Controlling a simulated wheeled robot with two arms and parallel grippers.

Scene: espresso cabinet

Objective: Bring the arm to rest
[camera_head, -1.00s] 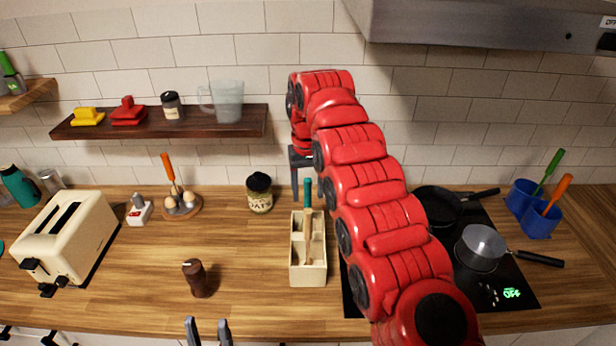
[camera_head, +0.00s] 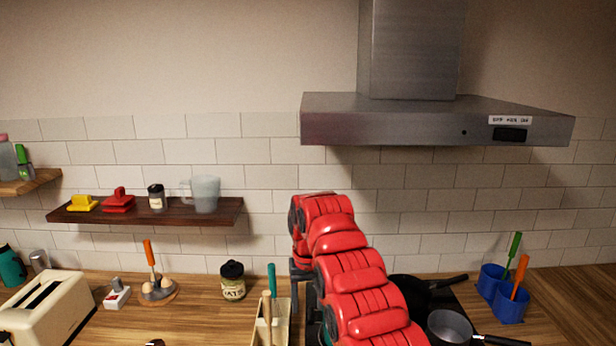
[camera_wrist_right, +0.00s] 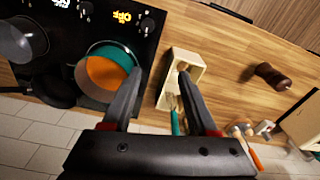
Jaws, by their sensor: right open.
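My red right arm reaches up and forward over the counter in the head view. Its dark right gripper (camera_head: 302,292) points down just behind the cream utensil box (camera_head: 283,322). In the right wrist view my right gripper (camera_wrist_right: 159,74) has its two black fingers apart, with nothing held between them. The cream box (camera_wrist_right: 194,61) lies beyond and between the fingers, with a teal-handled utensil (camera_wrist_right: 174,113) in it. A pot with a teal rim and orange inside (camera_wrist_right: 104,76) is beside the left finger. My left gripper is out of view.
The grey hood (camera_head: 430,120) hangs above and right of my arm. A dark pan (camera_head: 415,290) and a grey pot (camera_head: 452,325) are on the hob, with blue holders (camera_head: 508,302) to the right. A dark shelf (camera_head: 225,214) and an oats jar (camera_head: 233,283) stand left.

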